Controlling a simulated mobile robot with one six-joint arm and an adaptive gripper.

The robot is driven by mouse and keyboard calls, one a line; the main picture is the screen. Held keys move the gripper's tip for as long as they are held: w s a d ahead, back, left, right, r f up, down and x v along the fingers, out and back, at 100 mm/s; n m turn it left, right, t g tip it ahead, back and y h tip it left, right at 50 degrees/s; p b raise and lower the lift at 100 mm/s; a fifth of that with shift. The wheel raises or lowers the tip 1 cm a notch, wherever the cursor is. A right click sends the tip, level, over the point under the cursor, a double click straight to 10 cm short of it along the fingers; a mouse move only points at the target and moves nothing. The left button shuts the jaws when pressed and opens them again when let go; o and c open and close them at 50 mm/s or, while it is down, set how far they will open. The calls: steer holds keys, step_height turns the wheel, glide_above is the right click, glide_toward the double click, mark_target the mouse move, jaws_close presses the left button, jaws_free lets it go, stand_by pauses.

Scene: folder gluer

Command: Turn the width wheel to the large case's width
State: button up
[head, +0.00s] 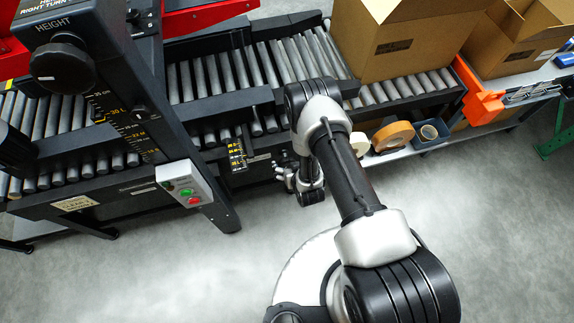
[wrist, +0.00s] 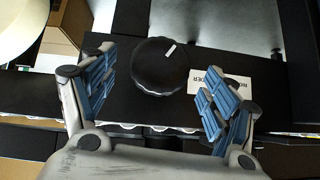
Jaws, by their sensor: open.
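A round black wheel (wrist: 160,66) with a white mark near its upper right edge shows in the wrist view, on a dark panel. My gripper (wrist: 155,80) is open, with one blue-padded finger on either side of the wheel and gaps between. In the head view my gripper (head: 296,181) is low at the machine's front, right of a width scale (head: 237,155) with yellow marks too small to read. The wheel is hidden there behind my arm. A large open cardboard case (head: 395,45) stands on the rollers.
A white label (wrist: 212,80) sits beside the wheel. The height knob (head: 62,67) is on the post at the left, above a button box (head: 184,184). Tape rolls (head: 393,136) lie on a low shelf at the right. The floor (head: 490,220) in front is clear.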

mark_target(288, 164)
steer(key=shift+b+x, duration=0.5)
steer(key=shift+x, duration=1.3)
steer(key=shift+c, duration=0.5)
steer(key=c, duration=1)
